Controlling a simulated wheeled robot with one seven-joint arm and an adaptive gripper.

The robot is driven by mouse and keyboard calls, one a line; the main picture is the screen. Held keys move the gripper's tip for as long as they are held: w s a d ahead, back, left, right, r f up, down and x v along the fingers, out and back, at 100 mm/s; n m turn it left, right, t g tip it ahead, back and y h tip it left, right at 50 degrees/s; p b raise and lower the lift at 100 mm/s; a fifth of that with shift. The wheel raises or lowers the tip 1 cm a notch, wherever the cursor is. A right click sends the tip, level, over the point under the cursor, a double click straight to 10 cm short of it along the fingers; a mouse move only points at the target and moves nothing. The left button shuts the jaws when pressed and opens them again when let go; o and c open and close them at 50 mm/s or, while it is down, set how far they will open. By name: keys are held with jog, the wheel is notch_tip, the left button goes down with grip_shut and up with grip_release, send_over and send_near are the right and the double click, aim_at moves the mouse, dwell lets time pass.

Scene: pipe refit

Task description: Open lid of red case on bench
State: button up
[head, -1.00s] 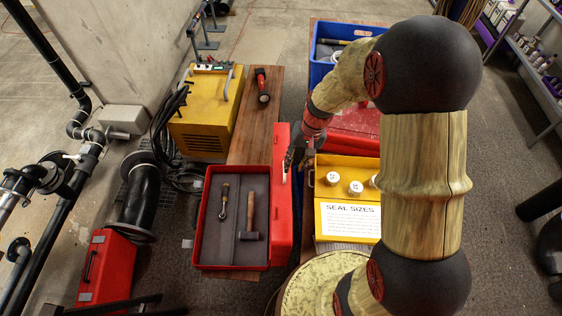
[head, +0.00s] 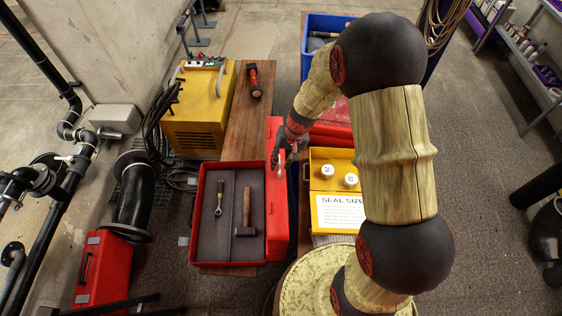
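The red case (head: 197,225) stands on the wooden bench (head: 246,128). Its red lid (head: 277,222) is swung up and stands along the case's right side. The grey-lined inside shows a ratchet-like tool (head: 219,198) and a hammer (head: 246,215). My gripper (head: 281,160) is at the far end of the lid's upper edge, close to it. Whether it touches the lid cannot be told. The fingers are small and partly hidden by my arm, so their opening is unclear.
A yellow box of seals (head: 320,172) with a "SEAL SIZES" sign (head: 338,212) is right of the lid. Another red case (head: 104,270) lies on the floor at left.

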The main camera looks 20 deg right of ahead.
jog(key=shift+c, duration=0.8)
grip_shut()
